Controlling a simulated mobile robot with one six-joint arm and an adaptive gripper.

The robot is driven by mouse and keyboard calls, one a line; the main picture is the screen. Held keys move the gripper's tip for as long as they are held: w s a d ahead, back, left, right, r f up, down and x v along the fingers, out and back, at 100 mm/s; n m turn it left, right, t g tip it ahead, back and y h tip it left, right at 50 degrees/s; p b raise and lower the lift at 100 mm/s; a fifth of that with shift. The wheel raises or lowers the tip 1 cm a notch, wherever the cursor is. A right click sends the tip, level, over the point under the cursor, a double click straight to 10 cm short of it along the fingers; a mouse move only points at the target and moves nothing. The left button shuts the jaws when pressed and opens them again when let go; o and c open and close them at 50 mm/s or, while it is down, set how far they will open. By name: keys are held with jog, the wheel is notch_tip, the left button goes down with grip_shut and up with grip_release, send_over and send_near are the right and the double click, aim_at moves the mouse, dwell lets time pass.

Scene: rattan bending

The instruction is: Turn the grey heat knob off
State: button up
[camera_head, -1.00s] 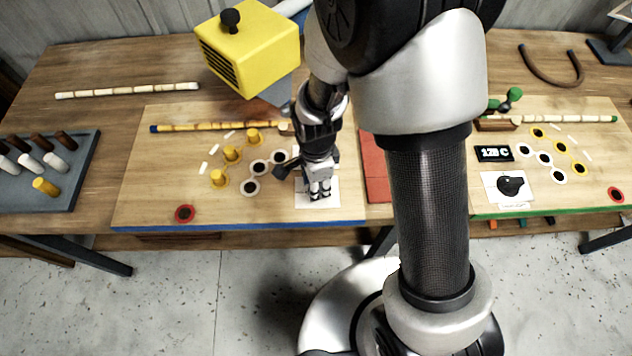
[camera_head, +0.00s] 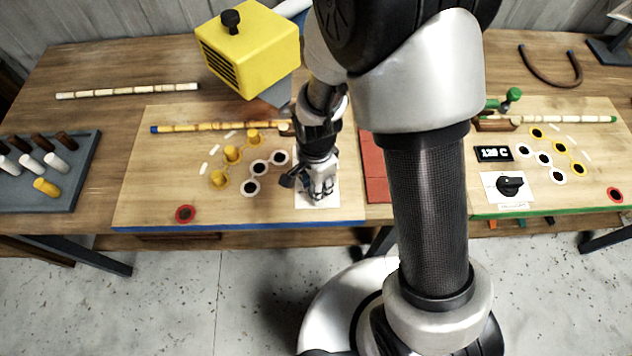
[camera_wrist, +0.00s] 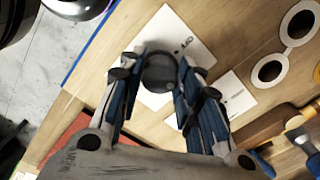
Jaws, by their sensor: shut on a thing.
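The grey heat knob (camera_wrist: 160,72) shows as a round dark grey piece on a white card (camera_wrist: 176,40) in the wrist view. In the head view the same card (camera_head: 327,202) lies near the front edge of the blue-edged board, and my gripper hides the knob there. My gripper (camera_head: 321,190) points down over the card. In the wrist view its two fingers (camera_wrist: 157,80) stand on either side of the knob, shut on it.
On the green-edged board are a black knob (camera_head: 510,185) and a small display (camera_head: 494,153). Yellow pegs (camera_head: 231,154) and white rings stand left of my gripper. A yellow box (camera_head: 248,48) is behind. A red block (camera_head: 374,168) lies to the right.

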jog(key=n, duration=0.7)
jog(key=shift+p, duration=0.3)
jog(key=n, duration=0.4)
jog(key=shift+d, duration=0.1)
jog(key=shift+n, duration=1.9)
jog(key=o, duration=1)
jog(key=shift+o, duration=0.2)
notch_tip(320, 180, up, 12)
